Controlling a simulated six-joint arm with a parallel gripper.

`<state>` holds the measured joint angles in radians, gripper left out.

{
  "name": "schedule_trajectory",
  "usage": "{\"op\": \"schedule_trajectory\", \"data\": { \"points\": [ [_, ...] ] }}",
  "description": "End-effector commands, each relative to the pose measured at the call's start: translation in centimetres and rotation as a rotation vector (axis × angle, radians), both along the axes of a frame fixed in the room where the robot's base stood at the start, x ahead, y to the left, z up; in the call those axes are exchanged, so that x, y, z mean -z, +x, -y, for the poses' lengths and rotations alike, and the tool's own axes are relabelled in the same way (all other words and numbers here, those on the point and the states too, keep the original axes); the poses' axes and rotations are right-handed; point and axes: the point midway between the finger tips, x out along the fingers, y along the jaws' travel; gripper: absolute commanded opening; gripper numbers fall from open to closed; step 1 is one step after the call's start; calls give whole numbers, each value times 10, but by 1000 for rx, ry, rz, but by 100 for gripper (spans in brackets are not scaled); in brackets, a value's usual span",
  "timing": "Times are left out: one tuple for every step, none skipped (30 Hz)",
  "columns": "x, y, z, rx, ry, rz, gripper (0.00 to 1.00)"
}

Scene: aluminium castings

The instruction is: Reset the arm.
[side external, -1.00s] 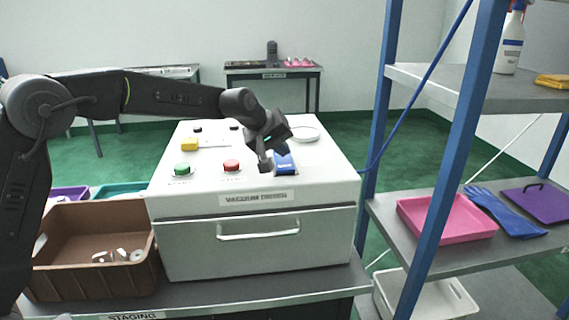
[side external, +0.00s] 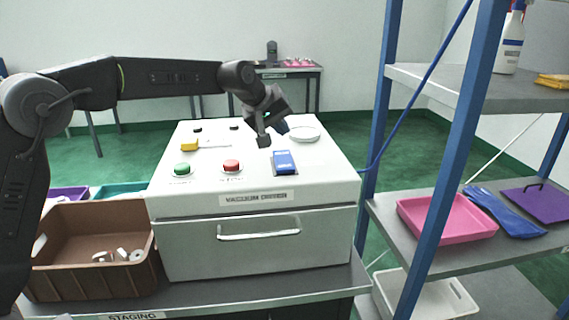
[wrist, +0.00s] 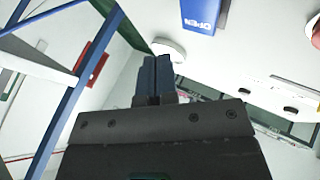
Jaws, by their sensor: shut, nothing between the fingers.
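My gripper (side external: 264,141) is shut and empty, in the air above the top of the white vacuum dryer (side external: 190,228). In the side view it appears just up and left of the blue rocker switch (side external: 284,162), apart from it. In the wrist view my shut fingers (wrist: 153,75) point towards a round white disc (wrist: 168,49), and the blue switch (wrist: 203,14) reads OPEN. The dryer's drawer front with its handle (side external: 258,230) looks closed. Part of the dryer top behind my gripper is hidden.
A brown bin (side external: 95,225) with small castings stands left. A blue-framed shelf (side external: 455,130) with a pink tray (side external: 447,219) stands right. The air above the dryer is free.

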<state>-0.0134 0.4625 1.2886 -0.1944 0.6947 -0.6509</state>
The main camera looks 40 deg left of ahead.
Motion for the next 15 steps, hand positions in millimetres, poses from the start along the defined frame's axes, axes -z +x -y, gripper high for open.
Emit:
{"op": "schedule_trajectory", "data": {
  "points": [
    [-1, 0, 0, 0, 1, -1, 0],
    [-1, 0, 0, 0, 1, -1, 0],
    [0, 0, 0, 0, 0, -1, 0],
    [0, 0, 0, 0, 0, -1, 0],
    [0, 0, 0, 0, 0, -1, 0],
    [0, 0, 0, 0, 0, -1, 0],
    [0, 0, 0, 0, 1, -1, 0],
    [0, 0, 0, 0, 1, -1, 0],
    [-1, -1, 0, 1, 2, 0, 0],
    [-2, -3, 0, 3, 4, 0, 0],
    [-4, -6, 0, 8, 8, -2, 0],
    [-7, -12, 0, 16, 17, -3, 0],
    [-10, -19, 0, 27, 28, -3, 0],
    [-14, -27, 0, 39, 40, -5, 0],
    [-19, -41, 0, 59, 62, -8, 0]
  ]
}}
